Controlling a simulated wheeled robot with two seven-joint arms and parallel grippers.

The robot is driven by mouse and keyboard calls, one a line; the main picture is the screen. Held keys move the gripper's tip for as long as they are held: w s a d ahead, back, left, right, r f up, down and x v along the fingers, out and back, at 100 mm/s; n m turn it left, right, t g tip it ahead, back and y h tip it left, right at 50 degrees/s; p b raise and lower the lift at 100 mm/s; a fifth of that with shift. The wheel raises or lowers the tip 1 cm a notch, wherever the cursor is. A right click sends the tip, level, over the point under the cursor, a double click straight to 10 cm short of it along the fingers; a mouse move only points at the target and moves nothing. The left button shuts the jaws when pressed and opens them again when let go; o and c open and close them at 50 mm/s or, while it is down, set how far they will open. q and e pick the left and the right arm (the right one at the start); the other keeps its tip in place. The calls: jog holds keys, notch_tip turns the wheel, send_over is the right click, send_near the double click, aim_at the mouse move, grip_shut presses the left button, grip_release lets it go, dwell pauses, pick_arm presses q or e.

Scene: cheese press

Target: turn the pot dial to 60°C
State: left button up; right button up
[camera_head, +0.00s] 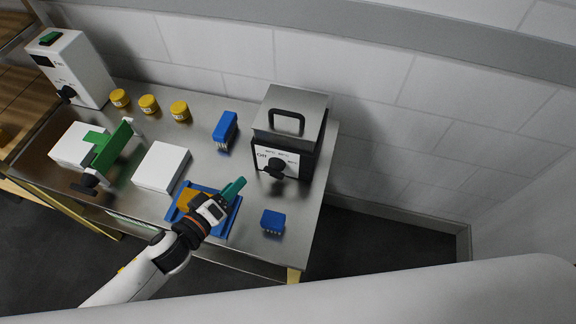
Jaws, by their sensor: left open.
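The pot (290,118) is a square metal box with a black lid handle, at the right end of the steel table. Its white front panel carries a black dial (275,168), with "Off" printed at the left and other small marks above that are too small to read. The dial's exact setting is unclear. My left gripper (232,190) is open, above a blue tray, to the lower left of the dial and apart from it. Teal finger-like parts show at its tip. My right gripper is not in view.
The blue tray (234,222) holds an orange piece (185,199), partly hidden by my gripper. Blue blocks (225,128) (272,222) stand left of and in front of the pot. A white box (160,166), a green-levered press (112,145), yellow jars (149,104) and a white machine (75,70) stand left.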

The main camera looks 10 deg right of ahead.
pick_arm(q)
jog(key=b, duration=0.3)
send_near(270, 175)
notch_tip(270, 175, up, 3)
jog(key=shift+s+a+f+g+h+b, duration=0.15)
jog(key=shift+s+a+f+h+b, duration=0.1)
jog(key=shift+a+f+b, duration=0.25)
jog(key=shift+s+a+f+g+h+b, duration=0.2)
jog(key=shift+a+f+h+b, duration=0.15)
jog(key=shift+f, duration=0.45)
jog(key=shift+w+d, duration=0.1)
jog(key=shift+w, duration=0.1)
jog(key=x, duration=1.1)
jog(key=shift+w+d+f, duration=0.1)
jog(key=shift+w+d, duration=0.1)
jog(key=shift+w, duration=0.05)
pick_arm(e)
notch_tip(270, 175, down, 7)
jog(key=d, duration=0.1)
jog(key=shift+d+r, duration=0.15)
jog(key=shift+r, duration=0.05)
pick_arm(q)
jog(key=shift+c, duration=0.2)
